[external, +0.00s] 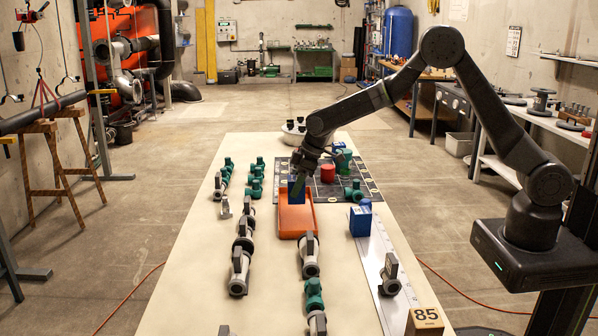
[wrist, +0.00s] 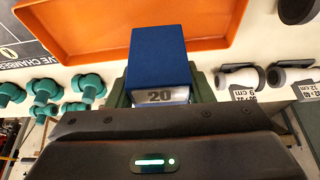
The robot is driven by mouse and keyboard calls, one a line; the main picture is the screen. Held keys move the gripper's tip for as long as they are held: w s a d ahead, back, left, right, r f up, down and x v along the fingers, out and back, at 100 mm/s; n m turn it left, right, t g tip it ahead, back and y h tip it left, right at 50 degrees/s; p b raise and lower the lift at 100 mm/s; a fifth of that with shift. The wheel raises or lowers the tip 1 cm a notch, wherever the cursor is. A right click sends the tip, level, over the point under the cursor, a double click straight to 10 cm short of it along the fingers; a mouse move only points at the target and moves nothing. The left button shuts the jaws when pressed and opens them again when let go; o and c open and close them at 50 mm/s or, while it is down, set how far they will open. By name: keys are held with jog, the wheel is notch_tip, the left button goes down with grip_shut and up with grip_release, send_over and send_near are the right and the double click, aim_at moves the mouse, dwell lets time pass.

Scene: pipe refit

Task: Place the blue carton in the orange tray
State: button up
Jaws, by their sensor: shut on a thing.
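My gripper (external: 299,180) is shut on a blue carton (external: 297,190), which also shows in the wrist view (wrist: 158,55) with a label reading 20. The orange tray (external: 296,235) lies on the long table. I cannot tell the carton's height over the tray. The visible tray floor is empty. A second blue carton (external: 360,221) stands on the table right of the tray.
Grey valves (external: 310,256) and green fittings (external: 254,180) stand left of and in front of the tray. A dark marked board (external: 345,188) behind it bears a red cylinder (external: 328,173). A wooden block marked 85 (external: 425,322) sits at the front right.

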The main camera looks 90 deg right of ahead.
aim_at(296, 203)
jog(key=shift+f+p, duration=0.45)
jog(key=shift+f, duration=2.5)
jog(key=shift+f, duration=0.15)
jog(key=o, duration=1.1)
jog(key=shift+c, duration=0.2)
jog(key=shift+r, duration=0.2)
jog(key=b+v, duration=0.1)
jog(key=v, duration=1.1)
jog(key=shift+b, duration=0.4)
jog(key=shift+o, duration=0.2)
